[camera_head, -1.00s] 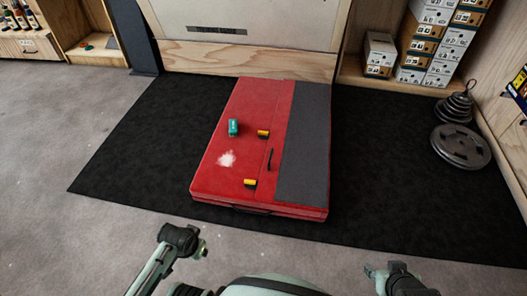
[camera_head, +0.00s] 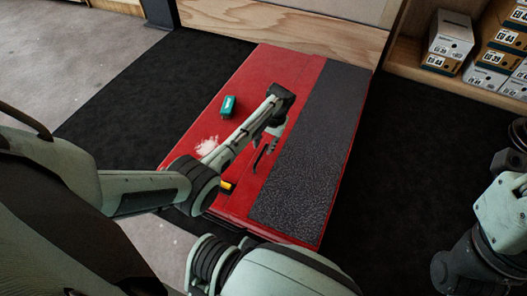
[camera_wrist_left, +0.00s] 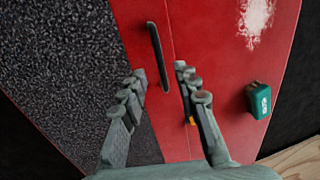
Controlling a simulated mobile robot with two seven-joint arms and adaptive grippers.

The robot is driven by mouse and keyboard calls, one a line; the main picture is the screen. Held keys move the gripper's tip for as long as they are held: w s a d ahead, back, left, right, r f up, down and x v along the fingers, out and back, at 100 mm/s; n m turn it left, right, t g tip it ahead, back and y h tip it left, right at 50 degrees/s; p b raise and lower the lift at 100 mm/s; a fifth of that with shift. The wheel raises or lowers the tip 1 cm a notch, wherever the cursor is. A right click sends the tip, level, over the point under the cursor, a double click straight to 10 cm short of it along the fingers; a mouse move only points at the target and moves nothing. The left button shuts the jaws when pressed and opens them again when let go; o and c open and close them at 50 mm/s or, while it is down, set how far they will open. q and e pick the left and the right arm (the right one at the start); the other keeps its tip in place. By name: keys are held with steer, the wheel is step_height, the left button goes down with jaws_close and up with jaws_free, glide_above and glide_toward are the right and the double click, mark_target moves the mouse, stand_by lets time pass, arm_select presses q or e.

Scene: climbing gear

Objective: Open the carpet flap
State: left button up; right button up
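The grey carpet flap (camera_head: 310,150) lies flat along the right side of the red crash pad (camera_head: 236,115). In the left wrist view the flap (camera_wrist_left: 70,60) fills the left side. A thin black strap handle (camera_wrist_left: 158,55) lies on the red strip beside it. My left gripper (camera_head: 263,137) is over the pad, near the strap and the flap's left edge. In the wrist view its fingers (camera_wrist_left: 158,73) are apart with nothing between them, and the strap is just beyond the gap. My right gripper is out of view; only parts of my right arm show.
A green box (camera_head: 228,106) and a white chalk patch (camera_head: 207,146) are on the pad's left part. A yellow buckle (camera_head: 227,185) shows beside my left arm. Shoe boxes (camera_head: 447,42) stand at the back right. The black mat (camera_head: 395,190) is clear right of the pad.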

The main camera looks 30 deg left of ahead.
mark_target(261, 155)
arm_select(q)
steer(key=f+b, duration=0.1)
steer(key=f, duration=0.1)
steer(key=a+f+b, duration=0.1)
steer(key=f, duration=0.2)
jaws_close()
stand_by(0.4)
